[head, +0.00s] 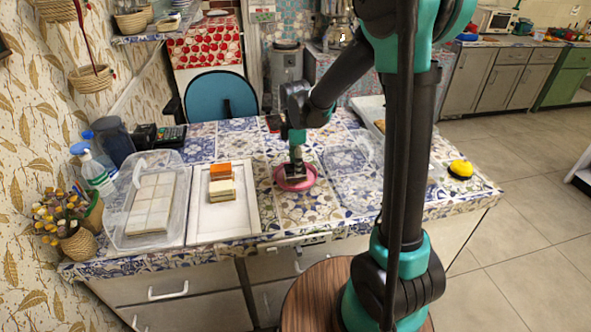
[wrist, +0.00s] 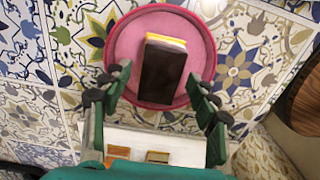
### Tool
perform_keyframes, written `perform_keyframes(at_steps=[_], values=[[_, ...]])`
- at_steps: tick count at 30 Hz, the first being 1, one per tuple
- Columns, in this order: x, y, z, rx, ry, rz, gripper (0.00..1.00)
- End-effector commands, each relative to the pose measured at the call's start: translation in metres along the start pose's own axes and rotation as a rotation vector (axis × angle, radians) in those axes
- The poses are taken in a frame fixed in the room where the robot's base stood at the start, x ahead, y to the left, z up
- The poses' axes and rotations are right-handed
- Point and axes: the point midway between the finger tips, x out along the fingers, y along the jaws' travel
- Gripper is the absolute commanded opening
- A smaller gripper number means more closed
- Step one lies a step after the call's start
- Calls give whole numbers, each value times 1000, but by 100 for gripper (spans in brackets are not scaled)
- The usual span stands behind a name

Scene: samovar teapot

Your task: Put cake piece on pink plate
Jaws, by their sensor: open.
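The pink plate (head: 311,182) lies on the tiled counter and also shows in the wrist view (wrist: 125,60). A cake piece (wrist: 162,75) with a dark brown top and a yellow and white side rests on the plate in the wrist view. My gripper (wrist: 158,92) is open, with its fingers apart on either side of the cake piece's near part and not gripping it. In the head view my gripper (head: 293,168) points down over the plate and partly hides the cake piece.
A white tray (head: 207,226) left of the plate holds an orange-topped cake piece (head: 220,171) and a pale one (head: 221,189). A clear cover (head: 118,215) stands farther left. A yellow domed object (head: 460,169) sits at the right. The counter right of the plate looks mostly free.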

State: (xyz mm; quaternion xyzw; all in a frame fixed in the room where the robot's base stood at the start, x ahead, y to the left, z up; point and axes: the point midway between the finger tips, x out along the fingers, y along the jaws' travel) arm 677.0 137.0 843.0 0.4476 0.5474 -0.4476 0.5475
Motion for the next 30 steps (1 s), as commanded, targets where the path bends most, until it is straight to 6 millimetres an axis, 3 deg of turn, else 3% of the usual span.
perform_keyframes(at_steps=[9,15,30], values=[[-63,-1,0,0,0,0,59],[-88,0,0,0,0,0,59],[-95,0,0,0,0,0,59]])
